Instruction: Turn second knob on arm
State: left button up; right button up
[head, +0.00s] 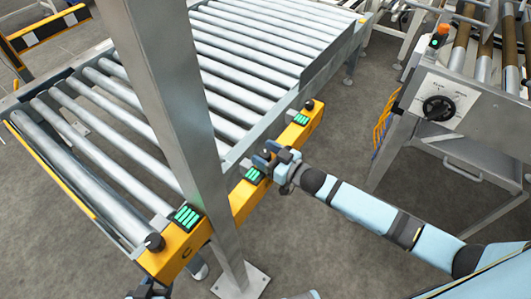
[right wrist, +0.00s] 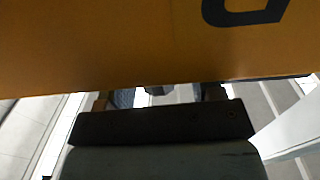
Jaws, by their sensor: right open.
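The yellow arm (head: 245,196) runs along the near side of the roller conveyor. A black knob (head: 154,242) sits at its near end and another black knob (head: 309,104) at its far end. My right gripper (head: 265,157) is open at the middle of the arm, beside a green-lit panel. Any knob there is hidden by the gripper in the head view. In the right wrist view the yellow arm (right wrist: 130,45) fills the top, with a small dark part between the fingers (right wrist: 160,95); contact cannot be told. Part of my left gripper (head: 148,292) shows at the bottom edge.
A grey upright post (head: 185,120) stands in front of the conveyor rollers (head: 250,60). Green-lit panels (head: 187,217) sit along the yellow arm. At right, a grey machine bears a large black dial (head: 438,108). Open floor (head: 330,240) lies between them.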

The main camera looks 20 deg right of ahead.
jog(key=shift+c, duration=0.6)
jog(key=c, duration=0.8)
jog(key=shift+r+n+g+y, duration=0.1)
jog(key=shift+n+g+y, duration=0.4)
jog(key=shift+n+y, duration=0.1)
jog(key=shift+w+n+g+y, duration=0.1)
jog(key=shift+n+g+y, duration=0.5)
jog(key=shift+g+y, duration=0.2)
jog(key=shift+n+g+y, duration=0.5)
jog(key=shift+g, duration=0.1)
